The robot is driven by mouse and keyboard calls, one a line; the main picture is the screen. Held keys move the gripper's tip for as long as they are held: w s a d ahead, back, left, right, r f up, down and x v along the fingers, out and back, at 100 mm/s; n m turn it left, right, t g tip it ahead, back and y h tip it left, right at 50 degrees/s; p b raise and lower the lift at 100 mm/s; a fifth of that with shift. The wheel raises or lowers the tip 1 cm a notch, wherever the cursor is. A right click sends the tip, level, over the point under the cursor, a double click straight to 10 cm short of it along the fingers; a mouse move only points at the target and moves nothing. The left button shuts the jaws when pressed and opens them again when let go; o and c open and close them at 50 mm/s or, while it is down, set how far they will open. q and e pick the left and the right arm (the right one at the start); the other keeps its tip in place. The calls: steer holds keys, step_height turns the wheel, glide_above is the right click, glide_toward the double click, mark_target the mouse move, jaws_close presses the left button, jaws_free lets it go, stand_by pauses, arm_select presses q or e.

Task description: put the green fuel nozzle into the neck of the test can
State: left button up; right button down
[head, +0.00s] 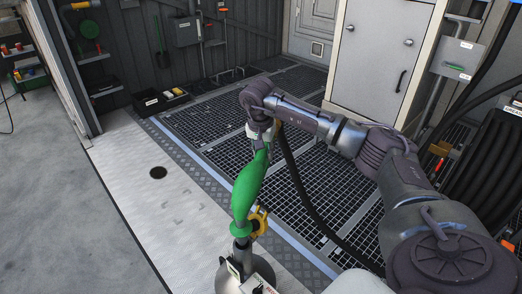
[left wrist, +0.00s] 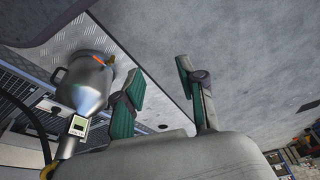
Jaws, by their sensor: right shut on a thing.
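The green fuel nozzle (head: 248,187) hangs with its lower end down in the head view. My right gripper (head: 262,134) is shut on its upper end. The metal test can (head: 228,277) stands below it at the bottom edge, partly cut off. The nozzle's lower end meets the can's neck (head: 242,245); I cannot tell how far the spout is inside. The can (left wrist: 84,82) also shows in the left wrist view, with a cone top and small display. My left gripper (left wrist: 162,100) is open and empty there, apart from the can; the head view does not show it.
A black hose (head: 300,185) runs down from near my right gripper. A yellow part (head: 258,222) sits beside the nozzle's lower end. A grey cabinet (head: 378,55) stands behind the floor grating (head: 225,130). The concrete floor (head: 60,200) at left is clear.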

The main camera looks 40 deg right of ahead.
steer(key=shift+f, duration=0.3)
steer(key=shift+f+b, duration=0.4)
steer(key=shift+f, duration=0.4)
arm_select(q)
steer(key=v, duration=0.4)
steer(key=shift+a+r, duration=0.1)
steer(key=shift+a, duration=0.1)
arm_select(e)
steer(key=shift+a+b+x, duration=0.1)
steer(key=shift+b+x, duration=0.3)
steer(key=shift+x, duration=0.3)
steer(key=shift+a+b+x, duration=0.15)
steer(key=shift+b+x, duration=0.2)
steer(key=shift+x, duration=0.3)
steer(key=shift+s+f+b, duration=0.1)
steer(key=shift+f+b, duration=0.35)
steer(key=shift+f, duration=0.6)
arm_select(q)
steer(key=shift+w+d+f+t, duration=0.25)
steer(key=shift+w+f+t, duration=0.35)
steer(key=shift+w+f, duration=0.3)
